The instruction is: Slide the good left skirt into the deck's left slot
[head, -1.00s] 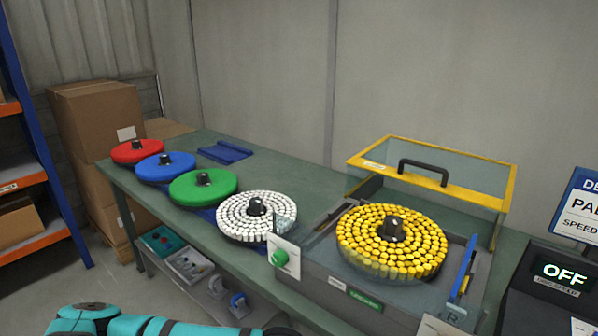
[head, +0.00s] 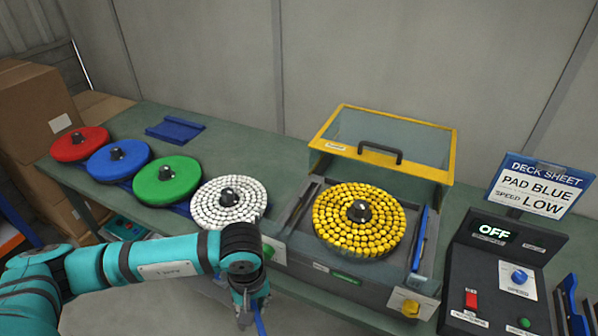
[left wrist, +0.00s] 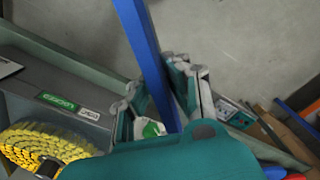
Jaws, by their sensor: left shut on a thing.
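My left gripper (head: 250,306) is shut on a blue strip, the left skirt (head: 260,326), in front of the bench edge and below the deck (head: 335,277). In the left wrist view the long blue skirt (left wrist: 147,55) runs between the fingers of the left gripper (left wrist: 155,100). The deck carries a yellow studded pad (head: 335,238). Its left slot (head: 302,204) is a dark channel beside the pad, with no blue strip visible in it. A blue skirt (head: 419,240) stands at the deck's right side. My right gripper is not in view.
The deck's yellow-framed clear cover (head: 330,146) stands raised behind the pad. Red (head: 62,149), blue (head: 105,167), green (head: 150,188) and white (head: 205,207) pads line the bench to the left. A control box (head: 485,270) reading OFF stands right, with blue strips (head: 574,310) beside it.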

